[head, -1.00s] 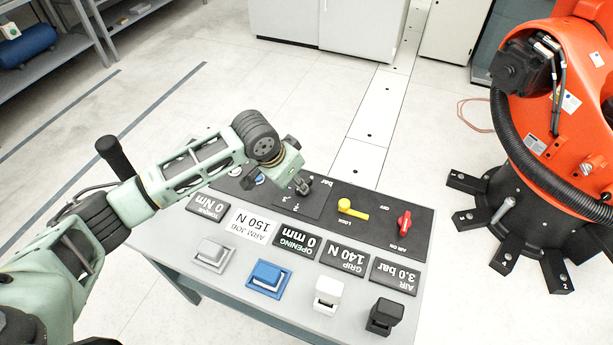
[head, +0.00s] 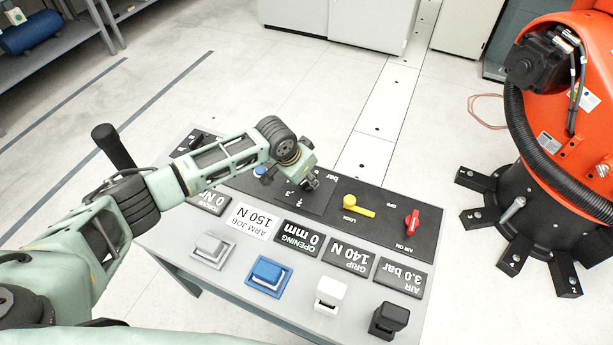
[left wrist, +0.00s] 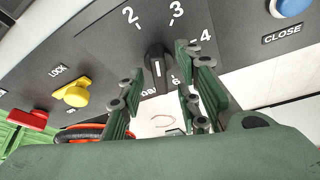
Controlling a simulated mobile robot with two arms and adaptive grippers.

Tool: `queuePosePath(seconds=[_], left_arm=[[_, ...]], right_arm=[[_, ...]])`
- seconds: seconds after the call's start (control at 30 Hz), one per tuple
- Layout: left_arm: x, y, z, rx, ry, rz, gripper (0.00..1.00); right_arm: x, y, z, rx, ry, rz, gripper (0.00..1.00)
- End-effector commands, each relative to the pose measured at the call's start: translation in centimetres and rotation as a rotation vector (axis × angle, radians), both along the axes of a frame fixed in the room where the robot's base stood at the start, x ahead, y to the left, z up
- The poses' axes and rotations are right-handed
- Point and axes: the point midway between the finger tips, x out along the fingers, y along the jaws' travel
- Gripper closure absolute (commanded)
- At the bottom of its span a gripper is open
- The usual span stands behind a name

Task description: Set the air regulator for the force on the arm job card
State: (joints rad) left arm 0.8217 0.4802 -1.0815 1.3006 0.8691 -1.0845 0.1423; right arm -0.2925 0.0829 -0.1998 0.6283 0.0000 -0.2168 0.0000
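The air regulator is a black knob (left wrist: 156,68) with a white pointer line, on a dial numbered 2, 3, 4 and 6 and marked bar. In the left wrist view the line points up the picture, roughly between 2 and 3. My left gripper (left wrist: 160,72) is open, with a finger on either side of the knob and gaps visible. In the head view the gripper (head: 309,182) is over the dial and hides the knob. The white arm job card (head: 252,221) reads 150 N. The grip display (head: 347,255) reads 140 N; the air display (head: 402,277) reads 3.0 bar.
A yellow lock lever (head: 358,207) and a red air switch (head: 412,222) stand beside the dial. The opening display (head: 299,238) reads 0 mm. An orange robot (head: 565,120) stands right.

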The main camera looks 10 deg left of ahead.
Motion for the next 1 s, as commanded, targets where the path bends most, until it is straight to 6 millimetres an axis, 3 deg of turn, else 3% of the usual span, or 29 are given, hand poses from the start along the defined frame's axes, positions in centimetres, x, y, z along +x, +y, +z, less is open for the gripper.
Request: queuePosePath(seconds=[0.17,0.5,0.77,1.0], left_arm=[[0.0,0.0,0.0,0.000,0.000,0.000,0.71],[0.0,0.0,0.0,0.000,0.000,0.000,1.00],[0.0,0.0,0.0,0.000,0.001,-0.010,1.00],[0.0,0.1,0.0,0.000,0.002,-0.121,1.00]], right_arm=[[0.2,0.0,0.0,0.000,-0.003,-0.001,1.00],[-1.8,0.0,-0.1,-0.002,0.028,-0.002,1.00],[-1.7,0.3,-0.2,0.003,0.027,-0.003,1.00],[-1.2,0.4,-0.3,0.003,0.020,-0.003,1.00]])
